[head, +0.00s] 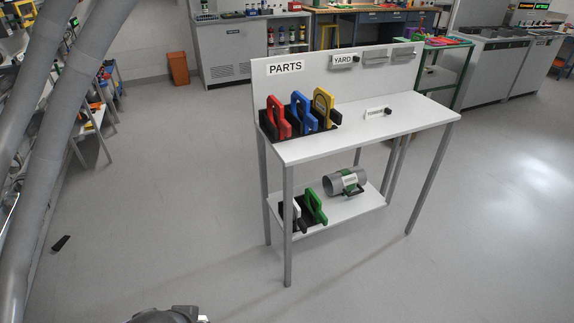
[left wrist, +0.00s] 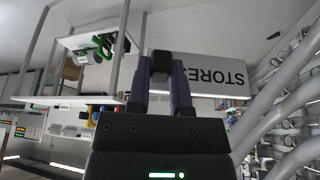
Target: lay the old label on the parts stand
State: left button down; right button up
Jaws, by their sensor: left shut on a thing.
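The parts stand (head: 425,118) is a white table with grey legs, a lower shelf and a back panel marked PARTS. My left gripper (left wrist: 161,68), in the left wrist view, is shut on a black knob. A plate reading STORES (left wrist: 225,75), upside down, appears with this knob and looks like the held old label. My right gripper is not in view.
Red (head: 278,117), blue (head: 303,112) and yellow (head: 324,107) handled parts stand in a black rack at the tabletop's left end. A grey cylinder (head: 338,183) and a green handled part (head: 315,206) are on the lower shelf. The tabletop's front and right are mostly free.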

aim_at(415, 110)
jog(key=i+l+z, duration=0.65)
jog(key=z, duration=0.15)
jog(key=i+l+z, duration=0.4)
jog(key=i+z, duration=0.4)
jog(key=i+l+u, duration=0.15)
jog(key=i+u, duration=0.25)
jog(key=i, duration=0.3)
jog(key=i+l+u, duration=0.45)
jog(key=i, duration=0.2)
jog(key=i+l+u, duration=0.4)
jog(key=i, duration=0.25)
jog(key=l, duration=0.1)
